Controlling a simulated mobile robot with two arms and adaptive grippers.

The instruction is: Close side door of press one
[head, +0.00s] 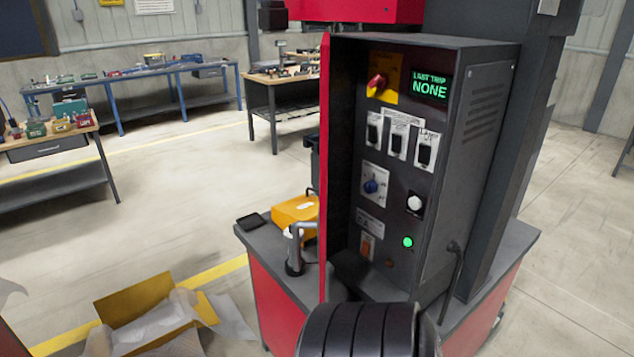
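A dark grey control cabinet (485,150) stands right of the middle, its front panel with switches, a blue knob, a lit green lamp and a "LAST TRIP NONE" display uncovered. A tall red panel (325,120), seen nearly edge-on, stands out along the cabinet's left side with its dark inner face (342,180) showing. It looks like the side door, standing open. A black ribbed rounded part (365,332), seemingly of my own arm, is at the bottom edge, in front of the cabinet's base. Neither gripper's fingers show.
The cabinet stands on a red base with a grey top (262,243), which carries a yellow box (296,210), a grey cylindrical item and a small black tray. An open carton (150,310) lies on the floor at lower left. Workbenches (135,85) stand behind. Floor on the right is clear.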

